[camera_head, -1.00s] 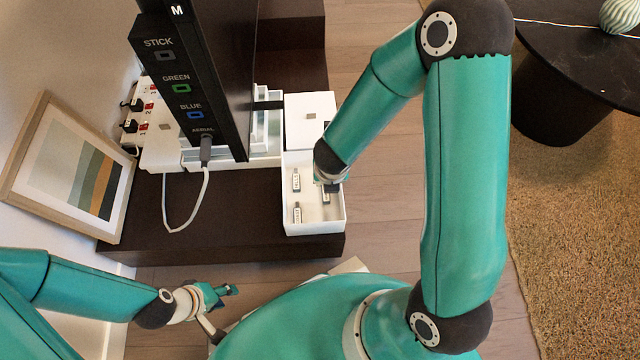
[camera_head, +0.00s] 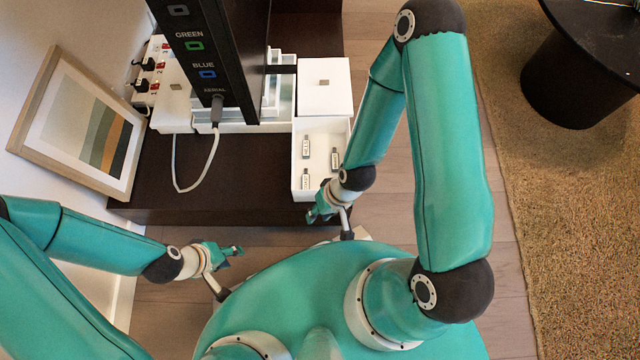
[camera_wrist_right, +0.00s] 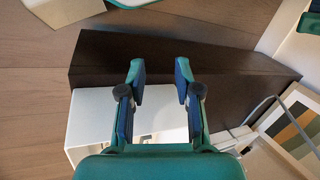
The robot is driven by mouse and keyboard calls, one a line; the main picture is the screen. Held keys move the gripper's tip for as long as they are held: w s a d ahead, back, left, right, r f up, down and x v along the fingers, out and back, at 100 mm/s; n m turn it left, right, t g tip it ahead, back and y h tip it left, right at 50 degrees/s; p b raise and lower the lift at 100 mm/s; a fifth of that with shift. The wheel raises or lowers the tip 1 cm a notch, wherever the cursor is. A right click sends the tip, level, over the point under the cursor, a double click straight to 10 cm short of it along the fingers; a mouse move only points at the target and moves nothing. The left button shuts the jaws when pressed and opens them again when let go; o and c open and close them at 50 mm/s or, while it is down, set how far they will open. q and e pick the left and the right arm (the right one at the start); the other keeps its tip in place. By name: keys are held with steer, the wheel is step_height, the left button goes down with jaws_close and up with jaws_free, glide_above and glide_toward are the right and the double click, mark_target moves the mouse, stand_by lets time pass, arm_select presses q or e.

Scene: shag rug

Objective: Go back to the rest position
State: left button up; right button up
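My left gripper (camera_head: 228,250) is over the floor in front of the dark cabinet, at the lower left of the head view. It holds nothing that I can see, and its finger gap is unclear. My right gripper (camera_head: 318,208) is at the front edge of the white box. In the right wrist view its two fingers (camera_wrist_right: 160,88) stand apart with nothing between them. The white box (camera_head: 341,130) holds several small labelled sticks, such as one (camera_head: 306,147) at the back left and one (camera_head: 335,159) at the right.
A dark panel with coloured ports (camera_head: 210,60) stands on the cabinet (camera_head: 240,190), a cable plugged into it. A framed picture (camera_head: 80,125) leans at the left. A power strip (camera_head: 150,75) lies behind. A round black table (camera_head: 575,85) stands on the rug at the right.

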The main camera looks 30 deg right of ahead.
steer(key=shift+r, duration=0.1)
step_height(320, 180, up, 33)
steer(key=p, duration=3.3)
steer(key=shift+s, duration=0.15)
steer(key=shift+f, duration=0.2)
